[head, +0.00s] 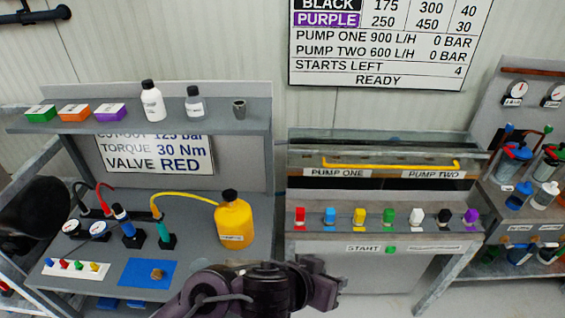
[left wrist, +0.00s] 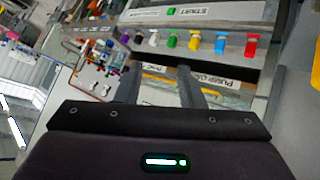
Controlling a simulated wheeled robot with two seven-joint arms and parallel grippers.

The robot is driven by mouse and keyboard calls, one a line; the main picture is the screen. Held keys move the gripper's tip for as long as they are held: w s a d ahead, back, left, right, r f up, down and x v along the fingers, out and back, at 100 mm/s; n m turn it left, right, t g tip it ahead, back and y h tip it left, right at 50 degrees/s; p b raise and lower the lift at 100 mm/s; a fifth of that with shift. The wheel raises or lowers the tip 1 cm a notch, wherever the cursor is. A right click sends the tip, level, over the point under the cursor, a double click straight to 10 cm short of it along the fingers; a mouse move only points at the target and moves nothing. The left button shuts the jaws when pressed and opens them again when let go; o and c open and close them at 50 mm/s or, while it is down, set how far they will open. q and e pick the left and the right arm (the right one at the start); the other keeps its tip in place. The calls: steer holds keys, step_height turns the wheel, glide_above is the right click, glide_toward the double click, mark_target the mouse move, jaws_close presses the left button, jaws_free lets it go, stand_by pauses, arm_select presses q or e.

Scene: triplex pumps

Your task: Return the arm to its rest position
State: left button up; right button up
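My left gripper (head: 318,288) is at the bottom middle of the head view, in front of the gap between the left bench and the pump stand. Its dark fingers look apart, and I see nothing held between them. In the left wrist view its dark body fills the lower part. The gripper touches nothing that I can see. My right gripper is in neither view.
The left bench holds a yellow bottle (head: 234,222), a blue mat (head: 147,273) and a shelf (head: 140,118) with boxes and bottles. The pump stand (head: 385,222) has a row of coloured switches and a yellow handle (head: 390,165). A gauge rack (head: 520,200) stands right.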

arm_select(q)
steer(key=w+a+r+n+t+y, duration=0.1)
steer(key=w+a+n+t+y, duration=0.1)
steer(key=a, duration=0.5)
steer(key=s+a+f+n+g+y, duration=0.1)
steer(key=s+a+f+g+y, duration=0.25)
steer(key=a, duration=0.75)
steer(key=s+a+f+n+g+y, duration=0.15)
steer(key=s+a+f, duration=0.4)
steer(key=a, duration=0.55)
step_height(320, 180, down, 31)
steer(key=s+m+b, duration=0.1)
steer(key=s+b, duration=0.1)
steer(key=b, duration=0.3)
steer(key=s+a+f+g+b, duration=0.1)
steer(key=s+f+b, duration=0.1)
steer(key=s+f, duration=0.8)
steer(key=s+a+f+g+b, duration=0.1)
steer(key=s+a+f+b, duration=0.1)
steer(key=s+f, duration=0.8)
step_height(320, 180, down, 4)
steer(key=shift+s+f+y, duration=0.1)
steer(key=shift+s+y, duration=0.05)
steer(key=shift+y, duration=0.25)
steer(key=shift+s, duration=0.15)
